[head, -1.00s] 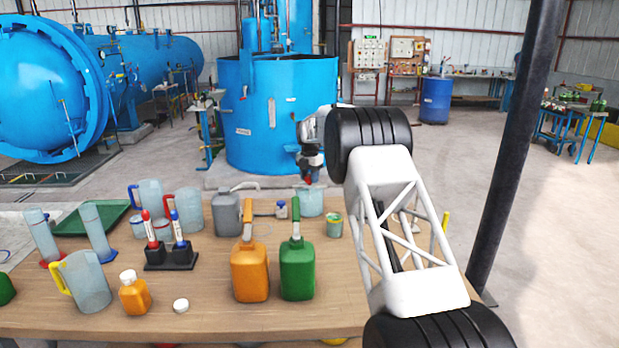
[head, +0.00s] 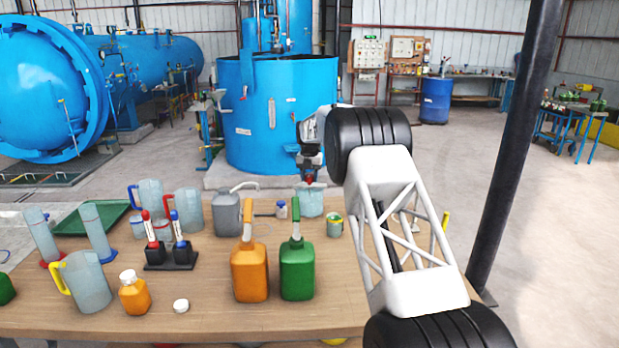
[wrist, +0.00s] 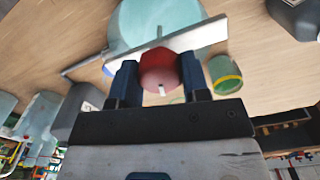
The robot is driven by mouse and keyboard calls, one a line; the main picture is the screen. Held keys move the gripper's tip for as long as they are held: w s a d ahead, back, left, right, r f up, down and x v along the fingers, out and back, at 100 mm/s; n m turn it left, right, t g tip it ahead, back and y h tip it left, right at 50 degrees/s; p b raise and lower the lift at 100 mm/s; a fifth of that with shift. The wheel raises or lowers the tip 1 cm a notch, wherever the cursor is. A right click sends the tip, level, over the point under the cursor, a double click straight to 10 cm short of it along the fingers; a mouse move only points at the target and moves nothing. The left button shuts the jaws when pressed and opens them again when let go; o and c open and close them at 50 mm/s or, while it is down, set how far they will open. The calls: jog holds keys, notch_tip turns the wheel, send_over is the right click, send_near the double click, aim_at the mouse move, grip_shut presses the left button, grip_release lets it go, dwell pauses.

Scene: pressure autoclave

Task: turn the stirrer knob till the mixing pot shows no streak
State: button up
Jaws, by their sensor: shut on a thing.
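The mixing pot (head: 310,203) is a pale blue-green, see-through vessel at the back of the wooden table. It also shows in the wrist view (wrist: 150,22), with a pale bar across its top. The red stirrer knob (wrist: 158,68) sits at that bar, with a small white mark on its face. My gripper (wrist: 160,82) has its two dark fingers on either side of the knob, shut on it. In the head view my gripper (head: 310,176) is above the pot. I cannot make out a streak in the visible part of the pot; the rest is hidden.
A small green-rimmed cup (head: 335,226) stands right of the pot. A grey can (head: 226,214), an orange jug (head: 249,272) and a green jug (head: 297,272) stand nearby. The table's front middle (head: 210,285) has bare room.

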aim_at(310, 175)
jog(key=shift+r, duration=0.1)
jog(key=o, duration=0.9)
jog(key=shift+r, duration=3.85)
